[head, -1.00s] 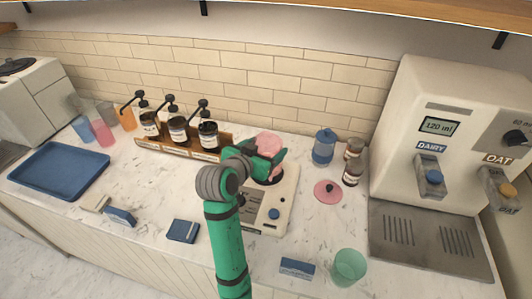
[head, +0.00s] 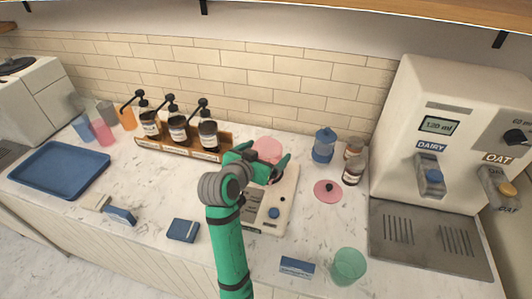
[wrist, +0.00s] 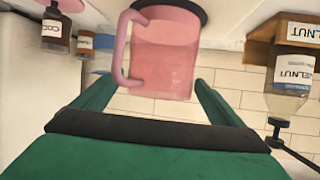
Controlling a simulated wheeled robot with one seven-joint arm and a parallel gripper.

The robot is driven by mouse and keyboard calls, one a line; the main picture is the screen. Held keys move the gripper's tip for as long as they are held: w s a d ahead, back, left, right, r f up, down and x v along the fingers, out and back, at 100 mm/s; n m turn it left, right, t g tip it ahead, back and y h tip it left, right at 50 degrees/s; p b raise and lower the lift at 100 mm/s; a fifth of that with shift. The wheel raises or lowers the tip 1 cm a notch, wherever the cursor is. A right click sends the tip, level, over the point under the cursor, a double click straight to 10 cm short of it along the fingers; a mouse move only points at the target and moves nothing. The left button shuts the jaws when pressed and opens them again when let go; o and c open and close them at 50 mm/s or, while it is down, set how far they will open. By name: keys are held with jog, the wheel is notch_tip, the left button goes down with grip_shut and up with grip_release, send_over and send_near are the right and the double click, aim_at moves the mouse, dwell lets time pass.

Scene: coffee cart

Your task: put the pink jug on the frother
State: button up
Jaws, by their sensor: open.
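The pink jug (head: 267,147) stands at the back of the white frother (head: 265,219). In the wrist view, which looks upside down, the pink jug (wrist: 170,58) has its base against a dark round plate (wrist: 178,8), with its handle to the left. My gripper (head: 264,168) is open in front of the jug. In the wrist view its green fingers (wrist: 152,90) are spread wide, apart from the jug, with the tips near its rim. My gripper hides part of the frother and the jug's lower part in the head view.
A rack of pump bottles (head: 178,149) stands left of the frother. A pink lid (head: 327,191), a blue jar (head: 323,146) and small brown bottles (head: 353,170) are to its right. A green cup (head: 348,266) stands front right. The counter left of the frother has free room.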

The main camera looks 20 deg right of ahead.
jog(key=v, duration=1.2)
jog(key=shift+r, duration=0.1)
